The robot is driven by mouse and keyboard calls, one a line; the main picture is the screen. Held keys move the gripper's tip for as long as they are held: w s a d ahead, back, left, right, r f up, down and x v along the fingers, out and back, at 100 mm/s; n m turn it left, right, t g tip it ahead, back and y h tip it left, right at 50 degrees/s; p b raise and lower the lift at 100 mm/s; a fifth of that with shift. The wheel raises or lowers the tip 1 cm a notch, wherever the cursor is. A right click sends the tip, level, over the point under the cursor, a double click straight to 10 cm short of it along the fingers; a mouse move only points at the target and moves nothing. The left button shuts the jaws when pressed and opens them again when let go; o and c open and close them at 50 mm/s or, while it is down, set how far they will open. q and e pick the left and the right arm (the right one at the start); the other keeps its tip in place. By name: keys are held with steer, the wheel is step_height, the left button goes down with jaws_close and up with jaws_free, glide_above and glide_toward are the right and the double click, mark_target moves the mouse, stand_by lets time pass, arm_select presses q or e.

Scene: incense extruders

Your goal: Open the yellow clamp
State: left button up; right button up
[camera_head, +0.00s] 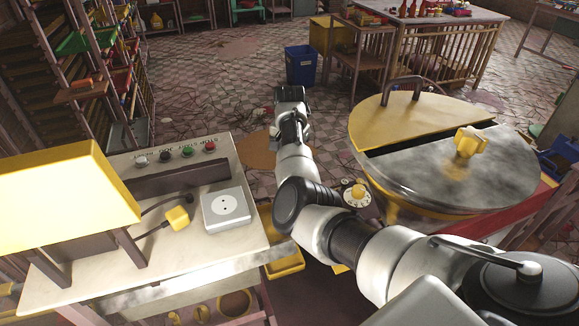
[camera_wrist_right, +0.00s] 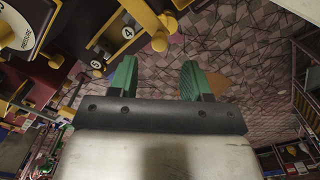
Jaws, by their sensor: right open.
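I cannot tell for sure which yellow part is the clamp. A yellow star-shaped knob (camera_head: 470,141) sits on the round metal lid (camera_head: 440,185) of a vat at the right in the head view. In the right wrist view, yellow bars and a yellow frame (camera_wrist_right: 122,42) with round numbered labels show on a dark machine at upper left. My right gripper (camera_head: 292,95) reaches forward over the floor, left of the vat. In the wrist view its green fingers (camera_wrist_right: 156,78) are apart, with nothing between them. My left gripper is not in view.
A bench (camera_head: 75,285) with a yellow box (camera_head: 65,197), coloured buttons and a white socket (camera_head: 227,208) stands at left. A dial with a yellow knob (camera_head: 357,193) is beside my right arm. A blue bin (camera_head: 300,66) stands on the tiled floor beyond.

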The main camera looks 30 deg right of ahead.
steer(key=shift+r, duration=1.8)
